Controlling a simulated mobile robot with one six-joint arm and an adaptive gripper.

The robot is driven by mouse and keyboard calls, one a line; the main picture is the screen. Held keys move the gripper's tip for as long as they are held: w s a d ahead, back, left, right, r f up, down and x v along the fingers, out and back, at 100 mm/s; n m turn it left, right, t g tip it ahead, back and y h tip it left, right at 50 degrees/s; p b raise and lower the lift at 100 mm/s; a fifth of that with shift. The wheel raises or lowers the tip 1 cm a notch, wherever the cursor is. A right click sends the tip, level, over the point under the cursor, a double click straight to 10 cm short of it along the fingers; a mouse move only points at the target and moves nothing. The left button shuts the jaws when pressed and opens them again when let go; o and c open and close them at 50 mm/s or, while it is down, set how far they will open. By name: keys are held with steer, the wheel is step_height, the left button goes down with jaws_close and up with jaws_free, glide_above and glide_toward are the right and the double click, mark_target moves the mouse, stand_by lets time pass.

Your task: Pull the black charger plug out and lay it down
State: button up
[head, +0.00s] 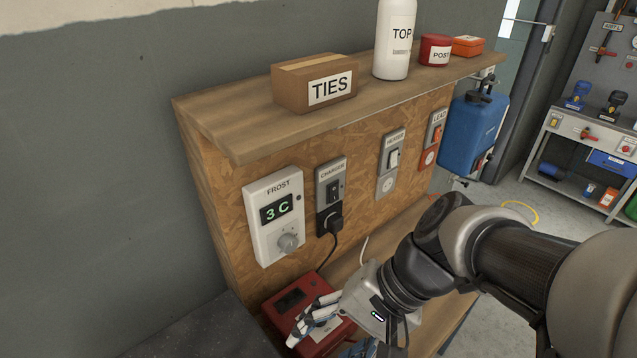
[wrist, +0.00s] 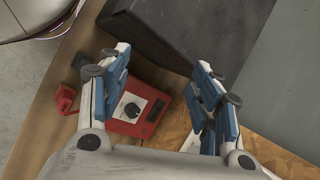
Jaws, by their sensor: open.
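The black charger plug (head: 335,224) sits in the lower part of the grey CHARGER outlet (head: 330,183) on the chipboard panel. Its black cord hangs down from it toward a red box (head: 288,300). My gripper (head: 318,339) is below the plug, over the red box, apart from the plug and empty. In the wrist view my gripper (wrist: 162,62) shows its two blue-padded fingers wide apart, with the red box (wrist: 152,112) beneath them. I cannot make out the plug in the wrist view.
A FROST thermostat (head: 275,217) is left of the outlet. HEATER (head: 391,163) and LEAD (head: 433,138) outlets are to the right. A wooden shelf (head: 225,125) overhangs the panel, holding a TIES box (head: 314,82) and bottle (head: 394,40). A dark block (wrist: 185,40) shows in the wrist view.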

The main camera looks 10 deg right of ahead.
steer(key=w+a+f+m+t+y, duration=0.1)
steer(key=w+a+m+y, duration=0.2)
steer(key=w+m+y, duration=0.4)
steer(key=m+t+h+b, duration=0.3)
steer(key=m+t+h, duration=0.1)
steer(key=m+t, duration=1.1)
glide_toward(339, 227)
steer(key=shift+w+d+r+m+g, duration=0.1)
steer(key=shift+w+r+m+g, duration=0.25)
steer(key=shift+m+g, duration=0.2)
steer(key=shift+w, duration=0.1)
steer(key=shift+x, duration=4.5)
steer(key=shift+c, duration=0.4)
jaws_close()
